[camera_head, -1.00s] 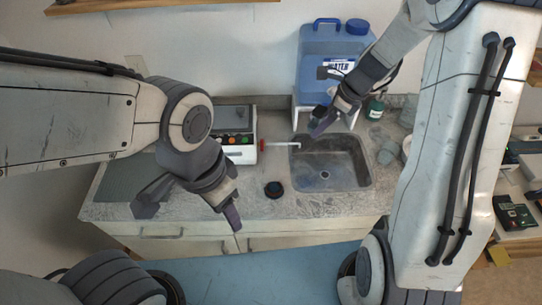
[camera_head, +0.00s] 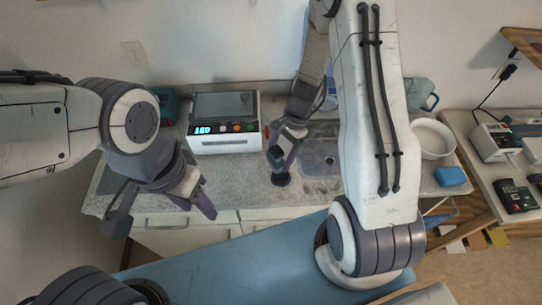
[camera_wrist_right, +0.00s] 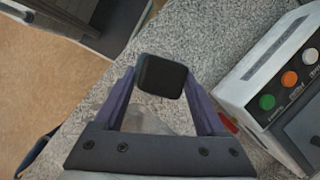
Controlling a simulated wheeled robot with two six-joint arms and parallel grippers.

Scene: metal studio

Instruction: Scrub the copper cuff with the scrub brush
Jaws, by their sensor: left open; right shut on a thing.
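My right gripper (camera_head: 281,163) is low over the stone counter, just left of the sink. In the right wrist view its fingers (camera_wrist_right: 163,85) are shut on a dark block with rounded corners (camera_wrist_right: 162,76), which looks like the top of the scrub brush. In the head view this dark round item (camera_head: 280,179) shows at the fingertips; I cannot tell whether it touches the counter. My left gripper (camera_head: 203,204) is open, in front of the counter's left part. I cannot make out a copper cuff in either view.
A white device with a screen and coloured buttons (camera_head: 224,138) stands on the counter (camera_head: 240,193), left of my right gripper. The sink (camera_head: 318,160) is partly hidden by my right arm. A white bowl (camera_head: 434,139) and a blue block (camera_head: 450,176) are at the right.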

